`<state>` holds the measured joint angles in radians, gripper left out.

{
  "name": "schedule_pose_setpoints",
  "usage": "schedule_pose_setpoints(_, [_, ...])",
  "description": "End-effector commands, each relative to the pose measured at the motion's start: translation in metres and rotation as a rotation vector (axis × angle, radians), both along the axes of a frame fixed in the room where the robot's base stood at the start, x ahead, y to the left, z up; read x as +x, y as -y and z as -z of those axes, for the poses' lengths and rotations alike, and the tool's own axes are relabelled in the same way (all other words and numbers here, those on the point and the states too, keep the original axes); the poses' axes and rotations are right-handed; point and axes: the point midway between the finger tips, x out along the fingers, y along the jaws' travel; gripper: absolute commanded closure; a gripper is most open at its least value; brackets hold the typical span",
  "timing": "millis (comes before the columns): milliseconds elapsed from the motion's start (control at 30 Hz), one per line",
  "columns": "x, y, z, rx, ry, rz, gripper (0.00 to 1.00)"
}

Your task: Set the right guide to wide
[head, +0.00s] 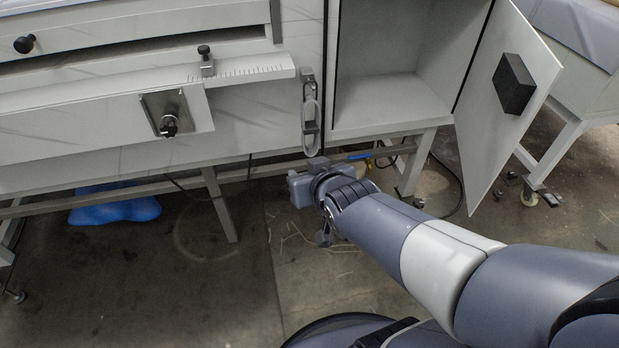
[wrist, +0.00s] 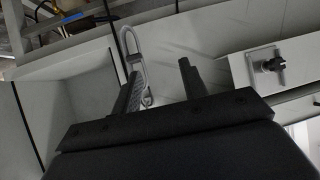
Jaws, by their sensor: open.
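The right guide (head: 206,62) is a small dark metal block with a knob on top. It sits on the ruled ledge (head: 245,70) near the left end of the visible scale in the head view. I cannot make it out in the wrist view. My gripper (head: 305,183) is low and to the right of the guide, below the machine's front panel and well apart from the guide. In the wrist view its two dark fingers (wrist: 160,85) are spread with nothing held between them.
A looped metal latch handle (head: 311,118) hangs on the front panel just above my gripper; it shows beside the left finger in the wrist view (wrist: 124,40). A rotary knob (head: 169,124) is below the ledge. An open cabinet door (head: 500,120) juts out at right.

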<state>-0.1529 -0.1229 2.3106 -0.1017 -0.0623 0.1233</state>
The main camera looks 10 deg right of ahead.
Motion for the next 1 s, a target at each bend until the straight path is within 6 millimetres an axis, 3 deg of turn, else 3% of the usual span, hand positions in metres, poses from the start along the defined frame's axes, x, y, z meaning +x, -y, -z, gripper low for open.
schedule_pose_setpoints(667, [-0.002, 0.001, 0.002, -0.001, -0.008, 0.003, 0.59])
schedule_pose_setpoints(1000, [0.027, -0.017, -0.030, 0.012, 0.075, -0.038, 0.59])
